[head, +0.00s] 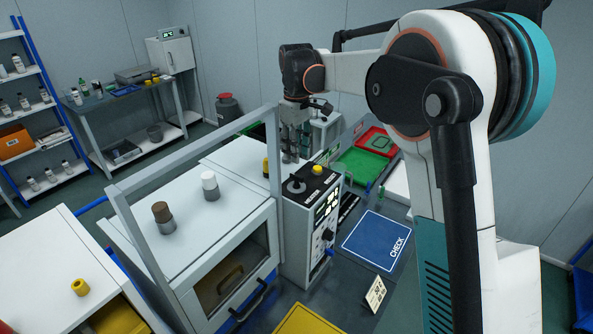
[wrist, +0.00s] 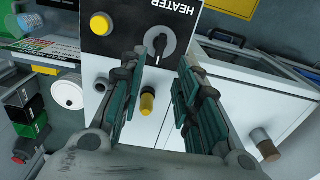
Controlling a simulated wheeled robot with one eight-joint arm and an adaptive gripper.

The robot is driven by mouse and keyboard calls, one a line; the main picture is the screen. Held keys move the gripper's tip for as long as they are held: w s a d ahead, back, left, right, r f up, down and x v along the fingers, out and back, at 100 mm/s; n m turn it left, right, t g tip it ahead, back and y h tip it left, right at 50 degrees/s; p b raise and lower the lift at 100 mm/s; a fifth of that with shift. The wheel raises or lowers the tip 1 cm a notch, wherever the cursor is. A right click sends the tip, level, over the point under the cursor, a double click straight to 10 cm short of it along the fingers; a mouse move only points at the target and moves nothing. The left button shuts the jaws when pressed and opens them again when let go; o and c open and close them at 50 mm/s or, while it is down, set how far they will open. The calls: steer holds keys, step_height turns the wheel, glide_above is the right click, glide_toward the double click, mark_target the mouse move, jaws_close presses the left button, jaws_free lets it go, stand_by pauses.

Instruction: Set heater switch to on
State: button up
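The heater switch is a round rotary knob (wrist: 158,44) on a black panel labelled HEATER, which appears upside down in the wrist view. A light mark shows on the knob's dark bar; I cannot read which setting it marks. In the head view the knob (head: 296,186) is on top of the white control box (head: 298,240). The knob appears just beyond the fingertips, with no contact visible.
A yellow button (wrist: 100,24) is beside the knob. A grey frame post (head: 272,160) rises close left of my gripper. A cabinet with a brown-capped bottle (head: 162,215) and white-capped bottle (head: 210,186) stands left. A blue CHECK mat (head: 378,240) lies right.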

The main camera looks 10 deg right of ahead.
mark_target(296, 175)
step_height(296, 175, down, 8)
stand_by(0.4)
jaws_close()
